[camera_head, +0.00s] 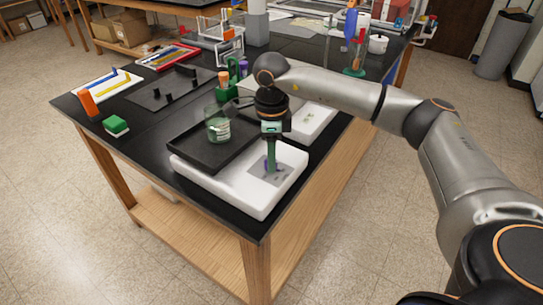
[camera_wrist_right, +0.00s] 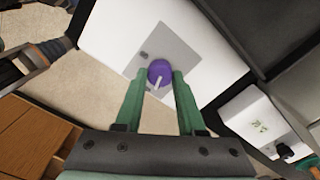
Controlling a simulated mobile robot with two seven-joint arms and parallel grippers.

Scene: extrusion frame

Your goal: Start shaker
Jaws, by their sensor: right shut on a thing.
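The shaker is a white unit (camera_head: 237,195) with a black platform (camera_head: 190,150) on top, near the table's front corner. A glass beaker (camera_head: 217,126) stands on the platform. Its control face has a grey panel (camera_wrist_right: 187,52) with a round purple knob (camera_wrist_right: 159,70) that carries a pale pointer line. My right gripper (camera_head: 270,167) reaches down to this panel. In the right wrist view its green fingers (camera_wrist_right: 160,82) are on either side of the knob, shut on it. In the head view the fingers largely hide the knob. My left gripper is not in view.
Another white device (camera_head: 312,121) stands just behind the shaker. A green block (camera_head: 116,126), an orange cylinder (camera_head: 89,102) and a dark mat (camera_head: 170,90) lie to the left. A green holder (camera_head: 228,90) stands behind the beaker. The table's front edge is close to the shaker.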

